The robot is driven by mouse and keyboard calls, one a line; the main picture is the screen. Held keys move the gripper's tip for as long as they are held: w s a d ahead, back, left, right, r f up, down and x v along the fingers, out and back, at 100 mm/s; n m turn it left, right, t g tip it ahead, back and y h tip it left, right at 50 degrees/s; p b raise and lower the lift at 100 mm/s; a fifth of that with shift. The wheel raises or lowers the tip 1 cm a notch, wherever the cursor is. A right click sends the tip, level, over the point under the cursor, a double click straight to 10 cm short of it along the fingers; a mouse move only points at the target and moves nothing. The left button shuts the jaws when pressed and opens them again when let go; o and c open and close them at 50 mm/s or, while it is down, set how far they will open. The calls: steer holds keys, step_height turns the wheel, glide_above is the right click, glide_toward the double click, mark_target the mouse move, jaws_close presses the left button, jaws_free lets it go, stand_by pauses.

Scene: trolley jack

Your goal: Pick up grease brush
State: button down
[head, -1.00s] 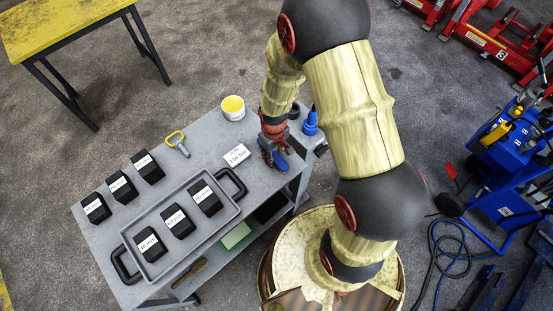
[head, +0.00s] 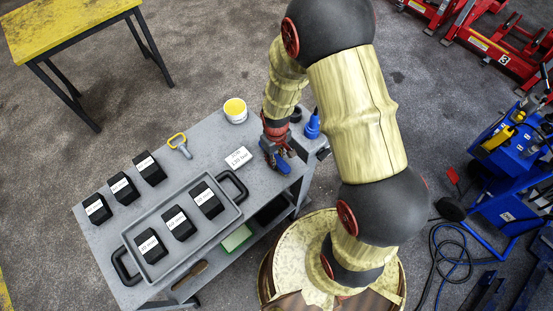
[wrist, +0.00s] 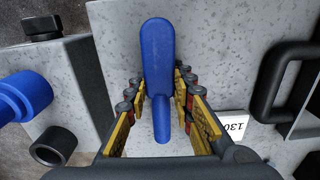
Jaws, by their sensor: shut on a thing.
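A blue, paddle-shaped handle (wrist: 158,62), seemingly that of the grease brush, is held between the fingertips of my gripper (wrist: 160,88). Its broad end points away and its narrow end comes back towards the palm in the wrist view. No bristles show. In the head view my gripper (head: 273,146) is low over the right end of the grey trolley (head: 216,146), and the blue handle (head: 283,166) shows beside its fingers. I cannot tell whether the brush touches the trolley top.
A white card (head: 238,158), a yellow-topped tub (head: 235,110) and a blue bottle (head: 312,126) are close to my gripper. A grey tray (head: 180,222) with black blocks lies to the left. A wooden-handled item (head: 188,274) is on the lower shelf.

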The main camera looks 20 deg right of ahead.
mark_target(276, 158)
steer(key=shift+r, duration=0.5)
step_height(276, 158, up, 2)
steer(key=shift+r+p, duration=0.25)
steer(key=shift+p, duration=0.2)
steer(key=s+r, duration=0.1)
steer(key=s+d+r+p, duration=0.1)
steer(key=s+r, duration=0.2)
steer(key=r, duration=0.1)
steer(key=shift+s+d+r, duration=0.1)
steer(key=shift+s+d, duration=0.05)
steer(key=shift+d, duration=0.1)
steer(key=s+d+r+p, duration=0.1)
steer(key=s+r, duration=0.3)
steer(key=s, duration=0.5)
steer(key=shift+d+p, duration=0.3)
steer(key=shift+d, duration=0.6)
steer(key=c, duration=2.1)
jaws_free()
jaws_close()
steer(key=shift+w, duration=0.1)
